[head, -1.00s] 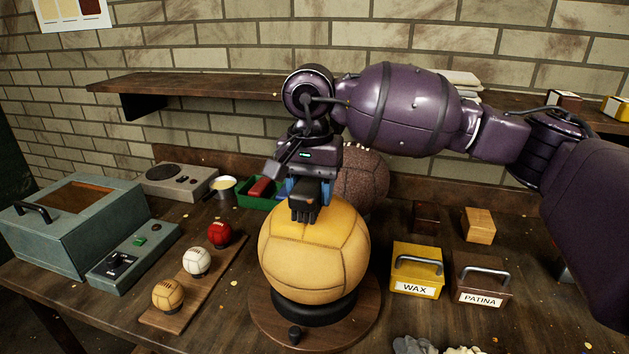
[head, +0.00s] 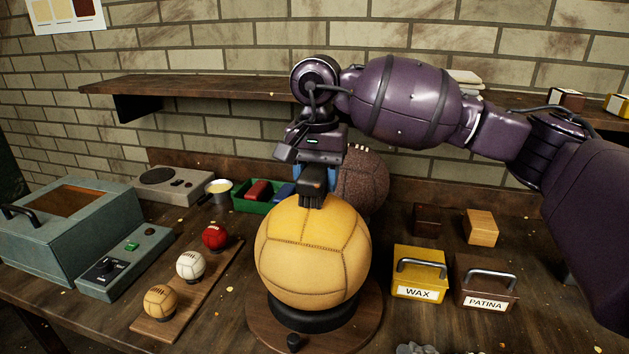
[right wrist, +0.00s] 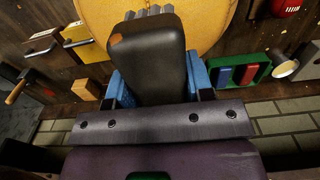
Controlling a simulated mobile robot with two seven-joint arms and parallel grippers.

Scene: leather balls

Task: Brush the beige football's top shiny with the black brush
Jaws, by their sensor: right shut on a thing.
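The beige football (head: 313,255), yellowish tan with dark seams, sits on a black ring on a round wooden turntable (head: 262,334) in the middle of the bench. My right gripper (head: 315,178) is above the ball's top toward its back, shut on the black brush (head: 313,186). The brush points down and its lower end meets the ball's top edge in the head view; exact contact is hard to tell. In the right wrist view the brush (right wrist: 150,62) lies between the blue finger pads, with grey bristles against the ball (right wrist: 210,18). My left gripper is not in view.
Right of the ball stand the wax box (head: 419,273) and the patina box (head: 484,285). Left are several small balls on a board (head: 190,295) and a grey-green machine (head: 65,225). Behind are a dark brown ball (head: 362,180), a green tray (head: 250,203) and a cup (head: 219,190).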

